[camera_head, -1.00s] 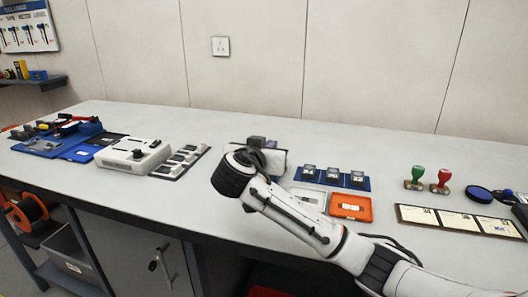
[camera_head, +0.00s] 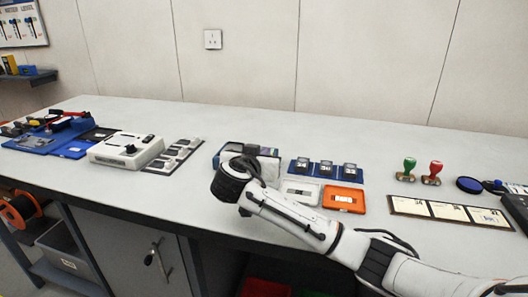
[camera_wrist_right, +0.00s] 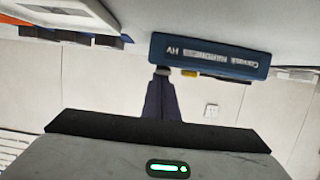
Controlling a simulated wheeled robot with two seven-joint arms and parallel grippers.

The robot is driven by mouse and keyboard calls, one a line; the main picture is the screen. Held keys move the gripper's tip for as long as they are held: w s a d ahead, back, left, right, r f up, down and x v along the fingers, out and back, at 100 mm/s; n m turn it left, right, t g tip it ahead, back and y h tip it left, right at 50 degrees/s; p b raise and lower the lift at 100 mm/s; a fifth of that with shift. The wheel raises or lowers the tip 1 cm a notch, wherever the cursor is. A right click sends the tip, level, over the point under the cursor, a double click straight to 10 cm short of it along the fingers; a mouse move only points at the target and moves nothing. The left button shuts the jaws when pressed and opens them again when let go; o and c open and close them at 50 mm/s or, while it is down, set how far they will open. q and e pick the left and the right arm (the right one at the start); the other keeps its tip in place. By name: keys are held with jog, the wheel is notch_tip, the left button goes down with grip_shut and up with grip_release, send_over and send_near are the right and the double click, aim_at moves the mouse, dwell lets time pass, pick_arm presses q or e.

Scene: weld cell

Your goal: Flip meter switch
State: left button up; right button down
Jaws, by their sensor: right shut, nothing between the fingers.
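My left gripper is out of view.
A white box with a black knob (camera_head: 126,150) and a rack of small parts (camera_head: 174,156) stand to the left. Blue-based blocks (camera_head: 323,170), an orange tray (camera_head: 344,199) and stamps (camera_head: 431,174) lie to the right. The bench behind is clear.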

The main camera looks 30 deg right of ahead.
jog(key=r+p, duration=0.1)
jog(key=r, duration=0.1)
jog(key=r+p, duration=0.2)
jog(key=r, duration=0.1)
jog(key=shift+w+d, duration=0.2)
jog(key=v, duration=0.9)
jog(key=shift+s+a+b, duration=0.25)
jog(key=shift+b, duration=0.1)
jog(key=shift+r, duration=0.2)
